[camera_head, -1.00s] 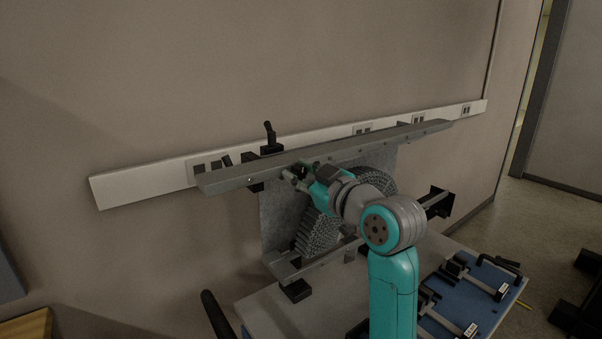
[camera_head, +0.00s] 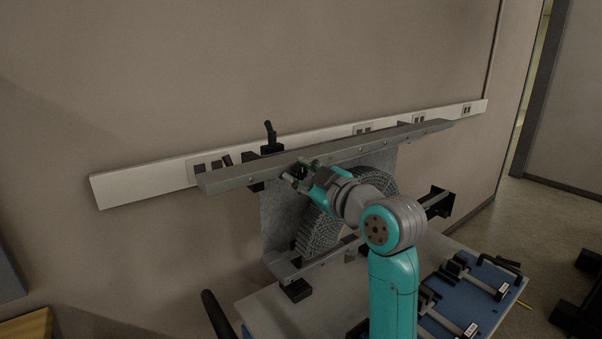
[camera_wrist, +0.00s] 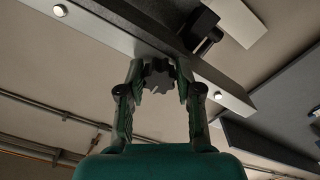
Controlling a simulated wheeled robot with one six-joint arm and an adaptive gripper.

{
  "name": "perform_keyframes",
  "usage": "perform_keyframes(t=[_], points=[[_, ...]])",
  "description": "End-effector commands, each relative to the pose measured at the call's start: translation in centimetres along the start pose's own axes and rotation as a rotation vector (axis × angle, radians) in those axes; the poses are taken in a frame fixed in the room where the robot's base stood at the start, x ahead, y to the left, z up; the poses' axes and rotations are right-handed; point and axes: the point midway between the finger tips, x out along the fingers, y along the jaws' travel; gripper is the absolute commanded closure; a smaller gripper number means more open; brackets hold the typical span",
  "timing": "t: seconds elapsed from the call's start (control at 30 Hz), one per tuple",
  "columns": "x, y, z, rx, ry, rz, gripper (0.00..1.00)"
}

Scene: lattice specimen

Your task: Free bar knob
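A dark lobed bar knob (camera_wrist: 159,76) sits at the underside edge of the long grey metal bar (camera_wrist: 105,33) in the wrist view. My gripper (camera_wrist: 160,83) is open, with one finger on each side of the knob and narrow gaps between. In the head view, my gripper (camera_head: 300,171) is at the front face of the bar (camera_head: 240,178), near its middle. The knob is small and dark between the fingers there. A ribbed grey lattice specimen (camera_head: 320,232) stands below the bar, partly hidden by my arm.
A black clamp with an upright handle (camera_head: 269,138) is at the bar's left part. A lower rail (camera_head: 290,268) and black foot stand on the table (camera_head: 325,312). A blue board with black-handled clamps (camera_head: 492,302) lies at right. A pale wall strip (camera_head: 135,187) runs behind.

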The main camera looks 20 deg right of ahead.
Motion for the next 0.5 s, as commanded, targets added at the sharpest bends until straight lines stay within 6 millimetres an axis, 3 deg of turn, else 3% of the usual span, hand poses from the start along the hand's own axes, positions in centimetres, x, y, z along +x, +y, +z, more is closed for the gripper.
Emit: perform_keyframes(t=[0.1, 0.5], points=[[0.02, -0.03, 0.05, 0.001, -0.001, -0.001, 0.42], [-0.86, 0.1, -0.01, 0.0, 0.001, 0.002, 0.42]])
